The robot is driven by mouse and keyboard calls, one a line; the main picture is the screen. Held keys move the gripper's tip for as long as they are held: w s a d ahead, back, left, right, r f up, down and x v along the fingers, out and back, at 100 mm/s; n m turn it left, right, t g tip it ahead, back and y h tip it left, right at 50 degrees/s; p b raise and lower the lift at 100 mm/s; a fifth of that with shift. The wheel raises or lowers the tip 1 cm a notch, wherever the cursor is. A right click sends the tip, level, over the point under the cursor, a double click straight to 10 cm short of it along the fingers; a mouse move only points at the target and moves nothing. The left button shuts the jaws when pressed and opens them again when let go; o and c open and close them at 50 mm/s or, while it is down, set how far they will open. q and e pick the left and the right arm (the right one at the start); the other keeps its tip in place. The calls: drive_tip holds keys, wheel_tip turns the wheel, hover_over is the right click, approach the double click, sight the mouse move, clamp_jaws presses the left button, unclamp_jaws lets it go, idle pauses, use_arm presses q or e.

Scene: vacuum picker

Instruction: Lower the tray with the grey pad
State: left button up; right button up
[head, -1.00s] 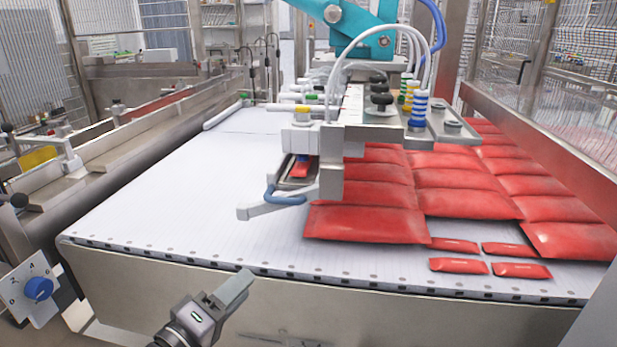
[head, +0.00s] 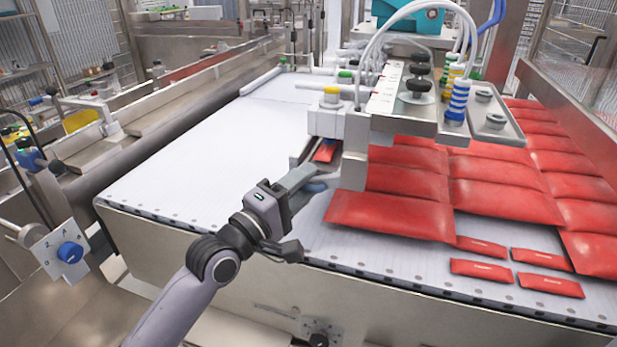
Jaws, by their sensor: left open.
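A small tray (head: 303,157) with a red packet (head: 325,152) in it sits at the near left of the vacuum picker head, above the white belt. The grey pad cannot be made out clearly. A blue curved handle (head: 316,187) is below the tray, partly hidden behind my left gripper. My left gripper (head: 304,178) is open and empty. Its fingers reach up to the right, in front of the tray and overlapping the handle in the picture. I cannot tell whether they touch it. My right gripper is not in view.
Large red pouches (head: 390,215) and several small red packets (head: 482,268) lie on the right of the conveyor (head: 200,165). Its left part is clear. The picker head (head: 395,105) with hoses stands above. A blue knob (head: 70,252) is on a panel at the left.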

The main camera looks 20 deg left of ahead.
use_arm(q)
drive_tip(key=shift+x, duration=0.8)
clamp_jaws()
drive_tip(key=shift+a+f, duration=0.1)
